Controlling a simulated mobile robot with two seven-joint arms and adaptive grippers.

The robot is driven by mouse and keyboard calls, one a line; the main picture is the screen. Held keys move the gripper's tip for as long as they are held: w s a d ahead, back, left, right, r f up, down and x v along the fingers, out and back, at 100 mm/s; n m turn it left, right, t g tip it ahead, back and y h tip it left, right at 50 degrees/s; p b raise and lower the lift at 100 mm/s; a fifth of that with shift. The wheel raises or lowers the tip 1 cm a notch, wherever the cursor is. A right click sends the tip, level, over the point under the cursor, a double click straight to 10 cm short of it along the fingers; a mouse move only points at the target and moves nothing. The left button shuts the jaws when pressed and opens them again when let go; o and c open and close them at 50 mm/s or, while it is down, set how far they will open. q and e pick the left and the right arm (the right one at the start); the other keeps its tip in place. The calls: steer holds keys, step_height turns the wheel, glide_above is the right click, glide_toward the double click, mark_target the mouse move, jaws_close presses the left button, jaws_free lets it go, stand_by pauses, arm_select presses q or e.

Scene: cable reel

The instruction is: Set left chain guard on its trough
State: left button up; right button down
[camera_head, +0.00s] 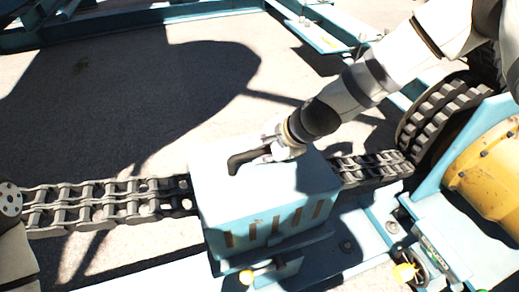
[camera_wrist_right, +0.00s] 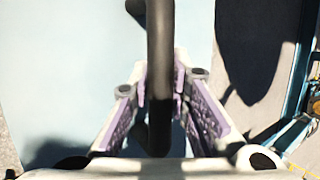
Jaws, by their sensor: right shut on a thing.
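The chain guard (camera_head: 262,190) is a pale blue box with a row of slots along its front and a dark bar handle (camera_head: 245,161) on top. My right gripper (camera_head: 270,152) is shut on this handle. In the right wrist view the handle (camera_wrist_right: 160,60) runs between the two purple-lined fingers (camera_wrist_right: 160,92), above the pale top of the guard (camera_wrist_right: 75,60). The guard sits over the chain (camera_head: 110,203), which comes out on both sides. A blue base part (camera_head: 270,262) shows below the guard; I cannot tell whether the guard rests fully on it. My left gripper is not in view.
A toothed chain wheel (camera_head: 440,112) and a yellow drum-like part (camera_head: 485,175) stand at right. Blue frame beams (camera_head: 130,22) cross the back. Open ground lies behind the chain.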

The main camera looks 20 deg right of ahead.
steer(key=c, duration=1.5)
jaws_free()
steer(key=shift+r, duration=0.1)
steer(key=p+v, duration=0.4)
steer(key=v, duration=0.9)
steer(key=s+d+f+n+g+h, duration=0.15)
steer(key=s+f+n+g, duration=0.3)
steer(key=s+f, duration=0.8)
arm_select(q)
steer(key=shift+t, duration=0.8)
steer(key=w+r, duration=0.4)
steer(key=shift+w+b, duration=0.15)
steer(key=shift+b, duration=0.15)
arm_select(e)
steer(key=s+f+n+g, duration=0.1)
steer(key=s+n, duration=0.3)
steer(key=s, duration=0.4)
steer(key=s+d+f+n+g+h, duration=0.1)
steer(key=s+f+n, duration=0.2)
steer(key=s, duration=0.5)
steer(key=s+d+f+n+g+h, duration=0.1)
steer(key=s+f+n, duration=0.3)
steer(key=s, duration=0.4)
steer(key=shift+n+g, duration=0.25)
steer(key=shift+n, duration=0.1)
steer(key=shift+f+h, duration=0.1)
steer(key=shift+h, duration=0.15)
